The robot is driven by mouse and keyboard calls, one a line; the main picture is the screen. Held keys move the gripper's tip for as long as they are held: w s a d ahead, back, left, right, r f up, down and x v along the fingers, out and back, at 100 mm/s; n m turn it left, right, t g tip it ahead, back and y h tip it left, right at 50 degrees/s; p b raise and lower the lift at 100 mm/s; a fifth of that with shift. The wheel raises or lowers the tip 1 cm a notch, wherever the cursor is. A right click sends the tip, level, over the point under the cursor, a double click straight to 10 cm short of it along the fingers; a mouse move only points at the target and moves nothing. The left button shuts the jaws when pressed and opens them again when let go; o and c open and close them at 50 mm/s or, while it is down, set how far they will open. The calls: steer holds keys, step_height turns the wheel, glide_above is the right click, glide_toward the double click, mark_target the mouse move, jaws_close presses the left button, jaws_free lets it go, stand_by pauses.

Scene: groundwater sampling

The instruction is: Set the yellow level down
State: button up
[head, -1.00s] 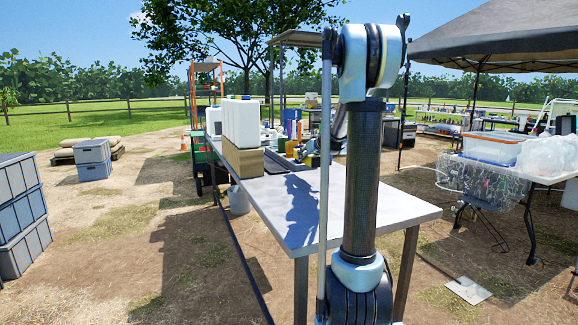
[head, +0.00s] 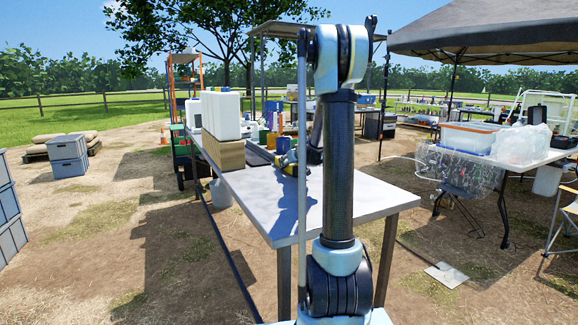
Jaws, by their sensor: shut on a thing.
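My arm stands upright in the middle of the head view and hides much of what lies behind it. My gripper (head: 302,168) shows only in part, low over the far half of the grey table (head: 246,203), just left of the arm's column. It is shut on a small yellow piece, which I take to be the yellow level (head: 284,160). Most of the level is hidden or too small to make out. I cannot tell whether it touches the table top.
White jugs (head: 221,114) stand on a cardboard box (head: 223,152) at the table's left edge. Several bottles crowd the table's far end. The near table top is clear. A canopy table with a clear bin (head: 468,138) is at right.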

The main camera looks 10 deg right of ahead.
steer(key=o, duration=1.1)
steer(key=shift+o, duration=0.5)
